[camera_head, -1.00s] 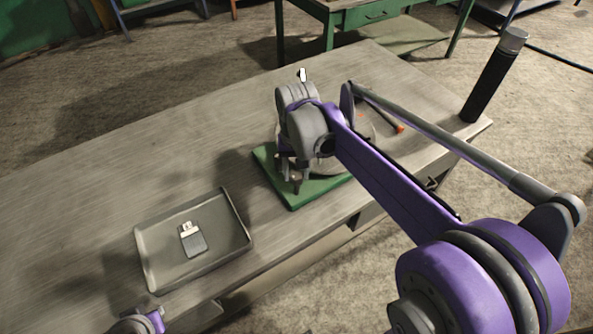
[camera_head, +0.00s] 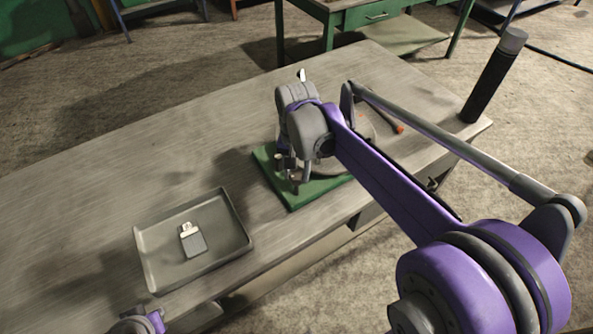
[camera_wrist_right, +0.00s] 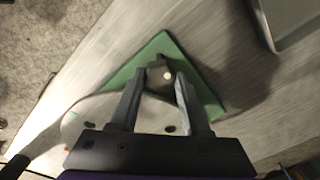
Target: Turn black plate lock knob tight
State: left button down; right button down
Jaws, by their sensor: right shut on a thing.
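The dark lock knob (camera_wrist_right: 158,74) shows in the right wrist view, with a bright round spot on it. It sits near a corner of the green base plate (camera_wrist_right: 150,50), which also lies on the table in the head view (camera_head: 270,172). My right gripper (camera_wrist_right: 160,80) is shut on the knob, one finger on each side. In the head view my right gripper (camera_head: 295,178) reaches down over the plate's near part, and the wrist hides much of what stands there. My left gripper is not in view; only a piece of my left arm shows at the lower left.
A grey tray (camera_head: 147,262) with a small grey and white object (camera_head: 194,243) lies to the left. A round pale disc (camera_head: 360,130) stands partly behind my arm, near an orange-tipped tool (camera_head: 398,128). A tall black cylinder (camera_head: 487,88) stands at the table's right corner. The table's left is clear.

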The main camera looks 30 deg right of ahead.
jog(key=shift+c, duration=1.8)
grip_release()
notch_tip(320, 180, up, 11)
jog(key=shift+p, duration=0.35)
jog(key=shift+s+f, duration=0.1)
jog(key=shift+f, duration=0.05)
jog(key=s+a+f+n+t, duration=0.2)
jog(key=s+f+n, duration=0.2)
jog(key=s+f, duration=0.3)
jog(key=s+a+f+n+t, duration=0.3)
jog(key=s+f+n, duration=0.1)
jog(key=s+f, duration=0.4)
jog(key=shift+a, duration=0.25)
